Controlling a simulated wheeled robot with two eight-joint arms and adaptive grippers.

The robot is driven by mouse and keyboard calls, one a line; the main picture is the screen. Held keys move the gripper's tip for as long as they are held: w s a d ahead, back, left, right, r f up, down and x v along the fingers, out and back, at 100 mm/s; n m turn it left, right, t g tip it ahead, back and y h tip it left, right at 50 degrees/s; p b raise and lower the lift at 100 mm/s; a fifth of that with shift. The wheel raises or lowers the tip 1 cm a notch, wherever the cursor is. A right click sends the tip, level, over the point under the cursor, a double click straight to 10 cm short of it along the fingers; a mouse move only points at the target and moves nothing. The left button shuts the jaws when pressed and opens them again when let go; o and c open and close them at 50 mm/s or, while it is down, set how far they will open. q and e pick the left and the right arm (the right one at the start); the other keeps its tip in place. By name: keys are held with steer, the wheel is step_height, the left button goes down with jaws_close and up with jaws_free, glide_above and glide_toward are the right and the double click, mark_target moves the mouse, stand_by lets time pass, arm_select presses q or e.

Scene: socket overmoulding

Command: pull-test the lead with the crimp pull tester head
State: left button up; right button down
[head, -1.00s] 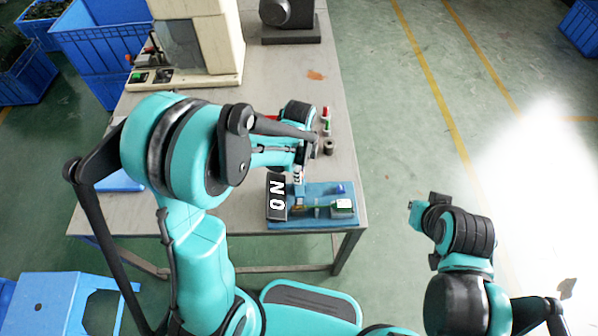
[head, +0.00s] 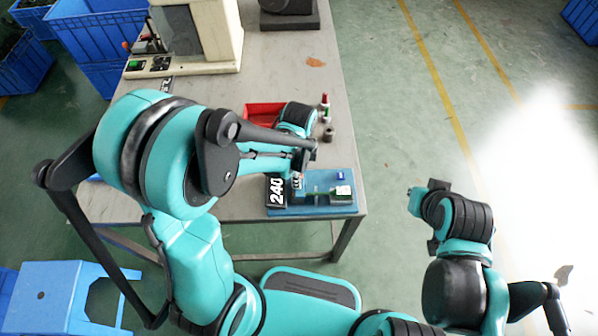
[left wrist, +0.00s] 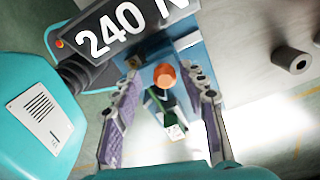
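The pull tester head on the blue board (head: 325,209) has a black display (head: 276,192), which reads 240 N in the left wrist view (left wrist: 120,30). My left gripper (head: 298,180) is over the board beside the display. In the left wrist view its purple-padded fingers (left wrist: 167,88) stand apart. An orange round piece (left wrist: 165,77) shows between the fingertips, with gaps on both sides. The green lead (left wrist: 160,101) with a pale end piece (left wrist: 175,131) lies beyond the fingers. My right gripper (head: 426,194) is off the table at the right; its finger opening is unclear.
A cream machine (head: 222,38) is at the back left.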

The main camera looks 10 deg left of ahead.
arm_select(q)
step_height(320, 180, up, 12)
stand_by(0.6)
stand_by(0.4)
steer(key=s+a+r+n+t, duration=0.3)
steer(key=s+a+n+t, duration=0.4)
steer(key=n, duration=1)
steer(key=shift+r+n, duration=0.25)
steer(key=shift+n, duration=0.15)
